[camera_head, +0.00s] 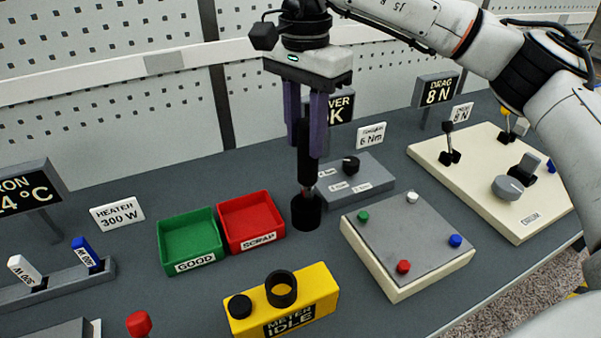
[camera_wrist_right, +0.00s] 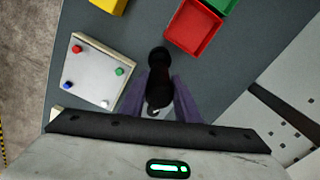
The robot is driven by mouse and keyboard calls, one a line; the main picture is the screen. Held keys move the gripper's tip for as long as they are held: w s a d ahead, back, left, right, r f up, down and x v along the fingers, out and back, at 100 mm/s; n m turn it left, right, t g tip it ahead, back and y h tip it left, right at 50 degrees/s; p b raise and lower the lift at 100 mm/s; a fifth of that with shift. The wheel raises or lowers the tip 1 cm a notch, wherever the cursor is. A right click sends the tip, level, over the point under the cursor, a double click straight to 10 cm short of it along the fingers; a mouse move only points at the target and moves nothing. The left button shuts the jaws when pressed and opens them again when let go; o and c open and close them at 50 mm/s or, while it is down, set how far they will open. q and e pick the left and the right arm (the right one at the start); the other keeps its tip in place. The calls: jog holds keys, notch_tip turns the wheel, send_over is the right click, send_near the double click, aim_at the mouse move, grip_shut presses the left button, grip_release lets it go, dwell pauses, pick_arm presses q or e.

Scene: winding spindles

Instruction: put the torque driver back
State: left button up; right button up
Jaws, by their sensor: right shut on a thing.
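The torque driver (camera_head: 304,165) has a black handle and a thin shaft and hangs upright, tip down. My right gripper (camera_head: 307,148), with purple fingers, is shut on its handle. Below it stands a black cylindrical holder (camera_head: 306,211) on the table. The driver's lower end meets the holder's top in the picture; I cannot tell how far it is inside. In the right wrist view the driver (camera_wrist_right: 159,92) is between the purple fingers, with the holder (camera_wrist_right: 158,59) just beyond. My left gripper is not in view.
The red SCRAP tray (camera_head: 250,222) and green GOOD tray (camera_head: 188,241) are left of the holder. A grey driver panel (camera_head: 372,184) sits close behind right. A board with coloured pegs (camera_head: 408,234) is to the right, and a yellow meter (camera_head: 310,294) in front.

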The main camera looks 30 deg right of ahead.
aim_at(304, 183)
jog(key=shift+s+f, duration=0.1)
jog(key=shift+f, duration=2.9)
jog(key=shift+f, duration=0.15)
jog(key=o, duration=1.2)
jog(key=shift+c, duration=0.2)
notch_tip(304, 183, up, 12)
jog(key=shift+r, duration=0.15)
jog(key=shift+a, duration=0.1)
